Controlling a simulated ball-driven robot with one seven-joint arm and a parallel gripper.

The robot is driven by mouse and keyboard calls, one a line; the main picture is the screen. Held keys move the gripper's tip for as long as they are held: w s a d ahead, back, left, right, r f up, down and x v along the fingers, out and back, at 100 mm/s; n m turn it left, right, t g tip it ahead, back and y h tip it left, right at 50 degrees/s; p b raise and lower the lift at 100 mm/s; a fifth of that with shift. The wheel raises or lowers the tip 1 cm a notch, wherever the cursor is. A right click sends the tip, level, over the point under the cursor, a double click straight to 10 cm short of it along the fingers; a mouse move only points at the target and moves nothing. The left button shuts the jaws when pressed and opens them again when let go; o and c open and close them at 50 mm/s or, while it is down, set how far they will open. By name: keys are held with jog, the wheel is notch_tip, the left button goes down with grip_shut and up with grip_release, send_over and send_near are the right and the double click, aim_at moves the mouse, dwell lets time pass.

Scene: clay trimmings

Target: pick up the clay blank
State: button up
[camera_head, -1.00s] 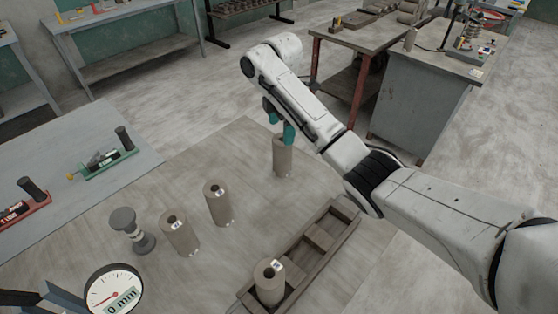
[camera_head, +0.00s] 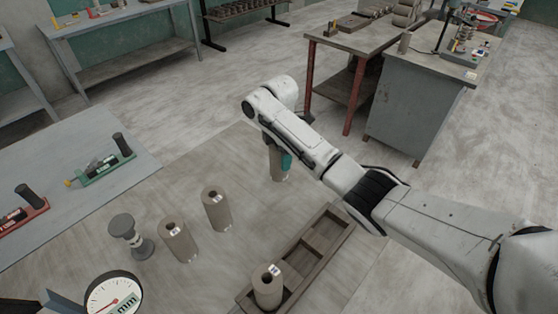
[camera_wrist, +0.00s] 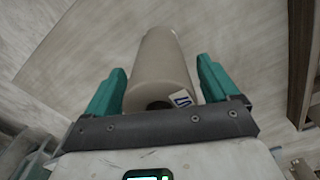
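A grey-brown clay blank (camera_head: 278,175), a cylinder with a hole in its top, stands upright on the table under my wrist. In the head view my arm hides most of it. In the wrist view the clay blank (camera_wrist: 162,60) lies between the two teal fingers of my gripper (camera_wrist: 161,72), with a small label near its hole. The fingers are spread, one on each side of it; thin gaps seem to show, and no firm contact is visible. In the head view my gripper (camera_head: 284,162) is low beside the blank's upper part.
Two similar cylinders (camera_head: 216,208) (camera_head: 178,240) and a grey spool-shaped piece (camera_head: 130,236) stand to the left. A wooden tray (camera_head: 330,234) with compartments holds another cylinder (camera_head: 267,286) at its near end. A dial gauge (camera_head: 113,298) is at lower left.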

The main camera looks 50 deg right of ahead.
jog(key=c, duration=1.3)
jog(key=shift+r, duration=0.1)
jog(key=shift+c, duration=0.7)
jog(key=shift+r, duration=0.15)
